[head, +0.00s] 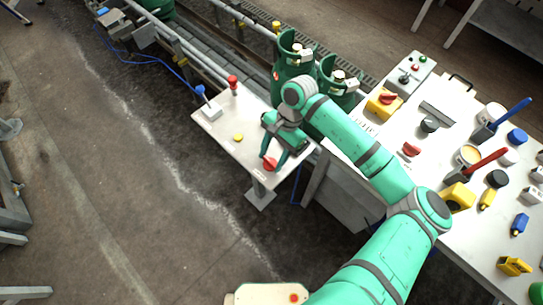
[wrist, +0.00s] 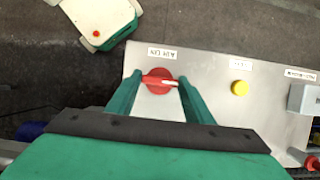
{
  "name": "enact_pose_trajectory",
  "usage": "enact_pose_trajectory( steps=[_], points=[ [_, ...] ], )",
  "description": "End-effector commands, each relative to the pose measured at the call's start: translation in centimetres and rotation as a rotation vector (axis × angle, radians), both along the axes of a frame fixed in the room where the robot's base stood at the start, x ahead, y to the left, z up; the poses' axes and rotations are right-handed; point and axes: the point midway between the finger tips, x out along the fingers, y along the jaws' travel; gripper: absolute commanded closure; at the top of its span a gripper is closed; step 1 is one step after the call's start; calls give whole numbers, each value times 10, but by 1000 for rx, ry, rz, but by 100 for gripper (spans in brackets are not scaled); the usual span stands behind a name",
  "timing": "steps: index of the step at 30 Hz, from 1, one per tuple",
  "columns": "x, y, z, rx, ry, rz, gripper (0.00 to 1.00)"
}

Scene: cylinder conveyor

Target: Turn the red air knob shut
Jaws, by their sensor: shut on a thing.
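The fingers hide part of the knob there.
A yellow button (wrist: 240,88) sits right of the knob. A red-topped post (head: 232,82) and a blue-topped lever (head: 201,91) stand on the panel. Green cylinders (head: 290,55) stand behind. A cluttered bench (head: 400,160) is at the right.

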Motion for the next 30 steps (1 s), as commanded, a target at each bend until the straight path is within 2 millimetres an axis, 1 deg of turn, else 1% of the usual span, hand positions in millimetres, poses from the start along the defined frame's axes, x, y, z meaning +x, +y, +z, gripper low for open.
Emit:
enact_pose_trajectory(
  steps=[8, 30],
  points=[
    [-1, -2, 0, -3, -1, -128, 76],
    [-7, -4, 1, -2, -1, -812, 75]
  ],
)
